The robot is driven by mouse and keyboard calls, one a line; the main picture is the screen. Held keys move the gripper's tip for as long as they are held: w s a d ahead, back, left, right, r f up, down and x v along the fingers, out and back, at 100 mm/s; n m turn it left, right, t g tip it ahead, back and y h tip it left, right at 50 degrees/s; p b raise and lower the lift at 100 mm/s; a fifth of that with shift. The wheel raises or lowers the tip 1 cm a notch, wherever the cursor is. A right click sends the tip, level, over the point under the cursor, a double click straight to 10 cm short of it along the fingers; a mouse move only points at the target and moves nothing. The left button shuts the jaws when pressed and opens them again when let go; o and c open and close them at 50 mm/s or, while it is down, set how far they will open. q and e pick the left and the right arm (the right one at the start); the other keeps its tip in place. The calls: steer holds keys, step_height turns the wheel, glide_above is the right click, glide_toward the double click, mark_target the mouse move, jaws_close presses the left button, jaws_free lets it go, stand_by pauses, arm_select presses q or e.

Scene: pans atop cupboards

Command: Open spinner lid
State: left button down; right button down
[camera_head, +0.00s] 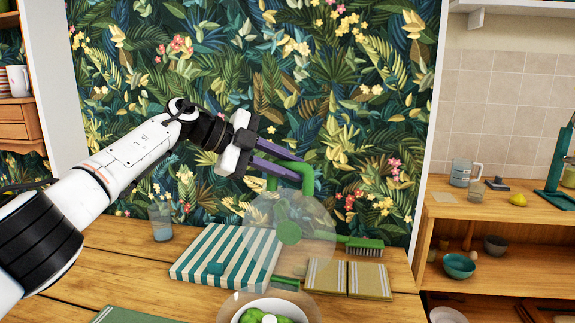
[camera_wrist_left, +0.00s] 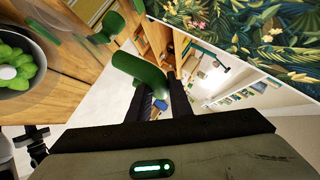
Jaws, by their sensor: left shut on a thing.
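The spinner lid (camera_head: 322,222) is a clear disc with a green centre and a green crank handle (camera_head: 307,178). My left gripper (camera_head: 287,167) is shut on the crank handle, which also shows in the left wrist view (camera_wrist_left: 135,66). The lid hangs tilted in the air below the gripper, apart from the spinner bowl. The spinner bowl (camera_head: 238,311) stands at the bottom of the head view, open at the top, with green leaves (camera_head: 285,319) inside. The leaves also show at the left of the left wrist view (camera_wrist_left: 12,60). My right gripper is out of view.
A striped cloth or board (camera_head: 205,262), a green brush (camera_head: 364,242), folded tan cloths (camera_head: 369,280) and a glass (camera_head: 161,222) lie or stand on the wooden counter. A shelf unit (camera_head: 490,215) stands at right. A patterned wall is behind.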

arm_select(q)
steer(key=shift+d, duration=0.1)
steer(key=c, duration=1.6)
jaws_free()
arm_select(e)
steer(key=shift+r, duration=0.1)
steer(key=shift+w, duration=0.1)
arm_select(q)
steer(key=shift+s+a+r, duration=0.1)
steer(key=shift+a, duration=0.15)
steer(key=b+v, duration=0.1)
steer(key=v, duration=0.9)
steer(key=shift+b, duration=0.35)
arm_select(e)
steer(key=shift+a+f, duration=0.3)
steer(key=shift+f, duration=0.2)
arm_select(q)
steer(key=shift+r, duration=0.15)
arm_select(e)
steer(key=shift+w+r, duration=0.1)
